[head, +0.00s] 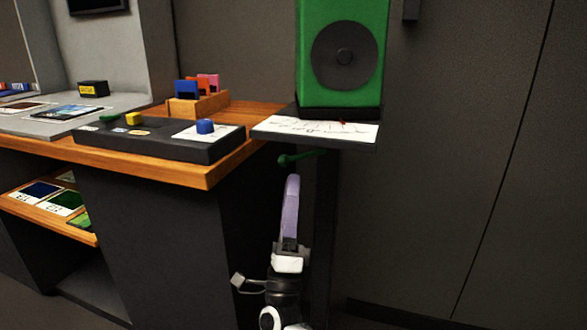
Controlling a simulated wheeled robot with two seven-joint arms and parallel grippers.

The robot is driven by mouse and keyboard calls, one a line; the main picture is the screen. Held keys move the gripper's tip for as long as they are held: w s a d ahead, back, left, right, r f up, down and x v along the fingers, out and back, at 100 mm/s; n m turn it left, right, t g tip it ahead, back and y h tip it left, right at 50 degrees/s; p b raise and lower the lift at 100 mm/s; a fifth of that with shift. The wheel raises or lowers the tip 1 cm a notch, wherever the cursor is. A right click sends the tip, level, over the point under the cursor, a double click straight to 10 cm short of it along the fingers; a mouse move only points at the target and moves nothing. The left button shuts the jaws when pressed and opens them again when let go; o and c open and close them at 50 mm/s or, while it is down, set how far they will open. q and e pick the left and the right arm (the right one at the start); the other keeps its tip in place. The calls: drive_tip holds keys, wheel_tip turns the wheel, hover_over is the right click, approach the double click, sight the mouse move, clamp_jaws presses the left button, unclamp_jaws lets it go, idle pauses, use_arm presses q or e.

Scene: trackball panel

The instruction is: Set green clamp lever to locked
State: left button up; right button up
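A green lever (303,157) with a round knob at its left end sticks out to the left from beneath the small shelf. It is nearly level, with the knob end slightly lower. The shelf (315,131) has a white marked top and stands on a dark post. My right gripper (291,178) points up from below, its pale purple finger tip just under the lever's knob. A small gap seems to show between them. I see the fingers edge-on, so their opening is hidden. My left gripper is out of view.
A green speaker (343,50) stands on the shelf. At left, a wooden-topped desk (225,170) bears a dark panel (150,143) with a blue knob (205,126) and yellow and green parts. Its corner is close left of my gripper. The right side is free up to the wall.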

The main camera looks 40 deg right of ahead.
drive_tip(key=shift+v, duration=1.5)
